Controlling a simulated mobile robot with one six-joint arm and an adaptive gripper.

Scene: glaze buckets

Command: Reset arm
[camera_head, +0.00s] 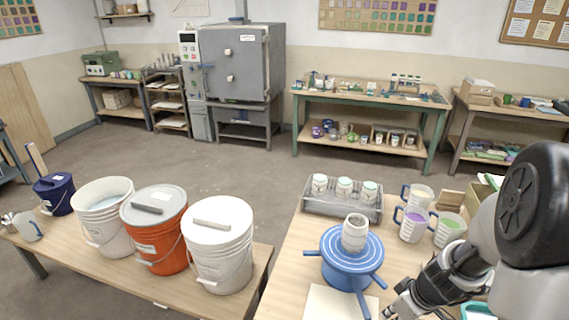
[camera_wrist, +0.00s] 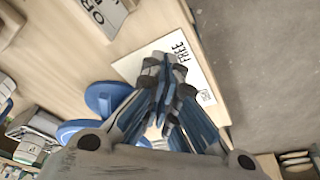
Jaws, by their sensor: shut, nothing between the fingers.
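My gripper (camera_head: 390,311) is at the front of the right table, just right of a blue banding wheel (camera_head: 343,265) that carries a pale cup (camera_head: 355,232). In the wrist view my gripper (camera_wrist: 166,72) has its fingers shut with nothing between them, above a white card (camera_wrist: 205,75) marked "FREE". Part of the blue wheel (camera_wrist: 105,97) shows beside the fingers. In the head view my arm comes in from the right and hides part of the right table.
A rack of jars (camera_head: 342,203) and several mugs (camera_head: 412,227) stand behind the wheel. The left table holds an open white bucket (camera_head: 103,222), an orange bucket (camera_head: 156,232), a lidded white bucket (camera_head: 218,250) and a small dark blue bucket (camera_head: 55,195). Floor separates the tables.

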